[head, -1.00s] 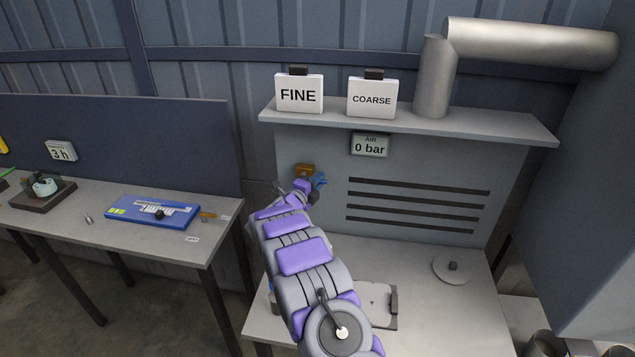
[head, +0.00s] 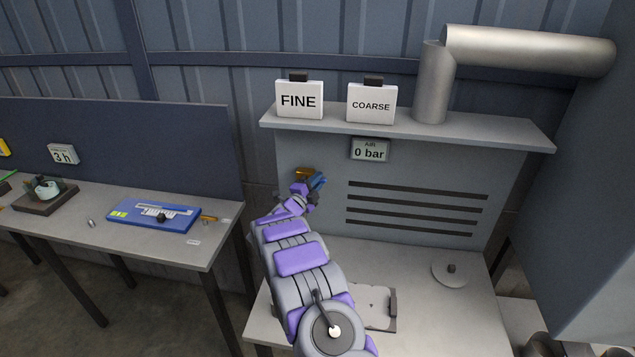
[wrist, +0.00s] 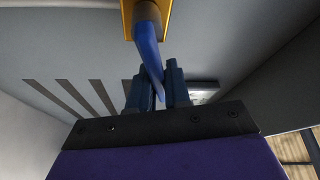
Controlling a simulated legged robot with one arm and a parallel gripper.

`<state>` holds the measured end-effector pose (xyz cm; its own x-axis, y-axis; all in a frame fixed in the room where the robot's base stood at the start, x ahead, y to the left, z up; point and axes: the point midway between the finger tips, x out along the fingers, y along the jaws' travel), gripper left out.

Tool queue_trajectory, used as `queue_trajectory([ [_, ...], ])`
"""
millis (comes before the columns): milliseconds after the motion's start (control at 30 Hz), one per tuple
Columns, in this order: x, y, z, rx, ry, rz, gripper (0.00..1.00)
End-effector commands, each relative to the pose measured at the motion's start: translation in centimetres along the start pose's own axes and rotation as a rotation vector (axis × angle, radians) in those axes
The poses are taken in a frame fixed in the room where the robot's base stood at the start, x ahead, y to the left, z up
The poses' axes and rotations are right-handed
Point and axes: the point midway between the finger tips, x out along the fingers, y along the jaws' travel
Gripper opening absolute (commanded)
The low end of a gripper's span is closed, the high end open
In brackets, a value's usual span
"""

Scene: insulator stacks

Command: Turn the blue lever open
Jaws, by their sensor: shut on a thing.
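The blue lever (wrist: 148,48) shows in the wrist view, hanging from a yellow-orange valve body (wrist: 127,18) on the grey back panel. My gripper (wrist: 158,92) has its two dark fingers on either side of the lever's free end, shut on it. In the head view the orange valve body (head: 304,173) sits at the left of the panel, and the blue lever (head: 319,181) shows beside it, partly hidden by my gripper (head: 314,186). The air display (head: 370,149) on the panel reads 0 bar.
The panel has dark slots (head: 415,210) right of the valve. A shelf (head: 430,130) above holds signs reading FINE (head: 299,101) and COARSE (head: 371,104). A bench (head: 420,300) lies below with a round plate (head: 451,273). A side table (head: 150,245) stands at left.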

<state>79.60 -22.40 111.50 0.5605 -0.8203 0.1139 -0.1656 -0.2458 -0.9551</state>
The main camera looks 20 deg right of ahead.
Motion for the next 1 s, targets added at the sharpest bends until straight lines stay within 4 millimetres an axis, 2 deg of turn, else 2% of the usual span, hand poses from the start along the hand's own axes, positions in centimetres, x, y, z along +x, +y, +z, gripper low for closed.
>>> queue_trajectory([
  [467, -0.3, -1.9, 0.6, -0.428, -0.006, -0.166, 0.00],
  [1000, -0.9, -3.9, 2.1, -0.892, -0.009, -0.360, 0.00],
])
